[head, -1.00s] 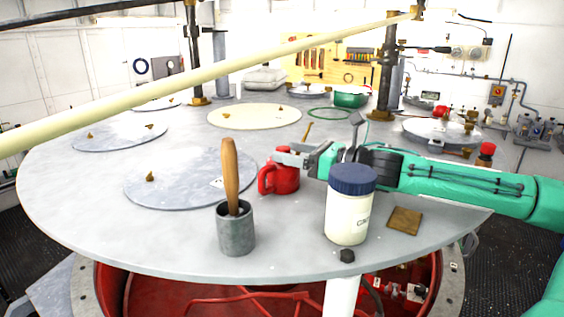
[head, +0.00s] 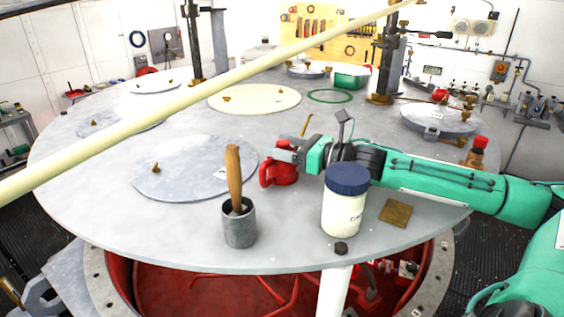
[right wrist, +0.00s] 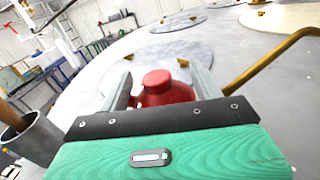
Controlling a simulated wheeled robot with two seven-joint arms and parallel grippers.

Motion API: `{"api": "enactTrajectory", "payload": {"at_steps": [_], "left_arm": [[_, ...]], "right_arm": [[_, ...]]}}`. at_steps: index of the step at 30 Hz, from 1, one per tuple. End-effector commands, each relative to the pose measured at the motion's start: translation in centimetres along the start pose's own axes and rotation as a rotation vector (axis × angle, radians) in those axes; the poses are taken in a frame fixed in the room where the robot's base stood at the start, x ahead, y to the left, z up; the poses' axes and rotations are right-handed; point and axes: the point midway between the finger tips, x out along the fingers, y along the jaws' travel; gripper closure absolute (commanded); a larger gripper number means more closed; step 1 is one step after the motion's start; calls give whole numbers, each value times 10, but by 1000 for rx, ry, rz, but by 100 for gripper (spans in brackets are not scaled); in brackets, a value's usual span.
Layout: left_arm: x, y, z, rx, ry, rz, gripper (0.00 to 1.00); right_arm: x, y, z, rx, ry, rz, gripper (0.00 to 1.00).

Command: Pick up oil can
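The oil can (head: 281,175) is red with a side handle. It stands upright on the round grey deck (head: 300,240), and a thin brass spout (head: 306,124) rises behind my gripper. My right gripper (head: 283,148) is at the upper part of the can, coming in from the right. In the right wrist view, the can's red cap and body (right wrist: 164,88) sit between the two widely parted fingers (right wrist: 160,82). The right finger looks very near the can, and a small gap shows at the left finger. The can's lower part is hidden there. My left gripper is not in view.
A grey cup with a wooden-handled tool (head: 239,226) stands front left of the can. A white jar with a blue lid (head: 343,212) stands front right, close below my right arm. A brown square (head: 395,212) lies beside it. A long cream pole (head: 220,75) crosses the view.

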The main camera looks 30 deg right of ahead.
Motion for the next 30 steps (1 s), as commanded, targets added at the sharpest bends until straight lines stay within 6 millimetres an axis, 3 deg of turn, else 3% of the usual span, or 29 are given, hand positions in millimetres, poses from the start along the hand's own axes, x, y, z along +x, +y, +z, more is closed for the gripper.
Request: {"api": "enactTrajectory", "payload": {"at_steps": [1, 9, 30], "left_arm": [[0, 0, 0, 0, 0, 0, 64], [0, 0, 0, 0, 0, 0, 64], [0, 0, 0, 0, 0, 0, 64]], "right_arm": [[0, 0, 0, 0, 0, 0, 42], [0, 0, -1, 1, 2, -1, 95], [0, 1, -1, 5, 9, -1, 100]]}}
